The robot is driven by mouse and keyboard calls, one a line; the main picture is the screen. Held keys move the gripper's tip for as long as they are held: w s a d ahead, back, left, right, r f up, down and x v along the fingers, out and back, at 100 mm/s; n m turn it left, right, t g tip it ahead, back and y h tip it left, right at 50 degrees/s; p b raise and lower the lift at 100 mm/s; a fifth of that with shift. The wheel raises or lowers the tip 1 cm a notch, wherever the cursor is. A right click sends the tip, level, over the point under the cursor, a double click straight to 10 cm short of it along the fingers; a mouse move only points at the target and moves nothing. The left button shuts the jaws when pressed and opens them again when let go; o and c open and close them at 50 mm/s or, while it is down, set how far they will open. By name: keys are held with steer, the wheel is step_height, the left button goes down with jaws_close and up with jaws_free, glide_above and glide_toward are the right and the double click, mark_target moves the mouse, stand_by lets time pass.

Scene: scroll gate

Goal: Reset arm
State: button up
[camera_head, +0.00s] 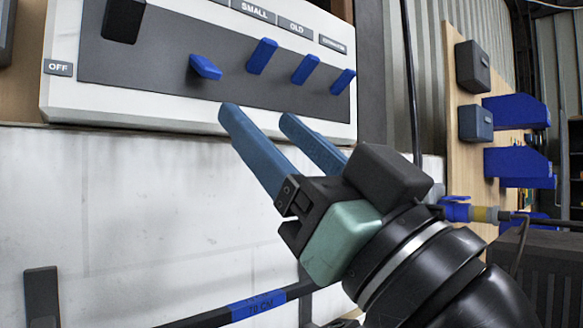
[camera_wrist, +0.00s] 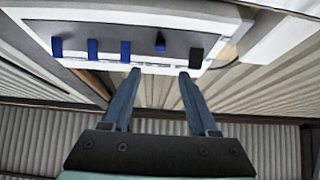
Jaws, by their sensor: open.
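My gripper (camera_head: 255,118) has two blue fingers, held apart with nothing between them. It points up and left, in front of and just below a white control panel (camera_head: 75,108) in the head view. The panel carries a row of blue switch levers; one lever (camera_head: 205,67) sits lower and is turned differently from the others (camera_head: 262,56). A black lever (camera_head: 124,20) is at the panel's upper left. In the wrist view the gripper (camera_wrist: 157,75) opens toward the same panel (camera_wrist: 100,12), with the blue levers (camera_wrist: 125,50) and the black lever (camera_wrist: 196,57) beyond the fingertips.
A white wall (camera_head: 120,210) lies below the panel. A wooden board (camera_head: 460,130) with dark boxes and blue bins (camera_head: 515,112) stands at the right. A black handle-like piece (camera_head: 41,296) is at the lower left.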

steer(key=s+d+r+m+t+h+p, duration=0.1)
steer(key=s+m+t+h+p, duration=0.1)
steer(key=h, duration=0.7)
steer(key=s+d+r+m+t+h+p, duration=0.2)
steer(key=m+t+h+p, duration=0.2)
steer(key=m+t+h, duration=0.3)
steer(key=shift+d+t+h, duration=0.25)
steer(key=shift+t+h, duration=0.05)
steer(key=shift+h, duration=0.6)
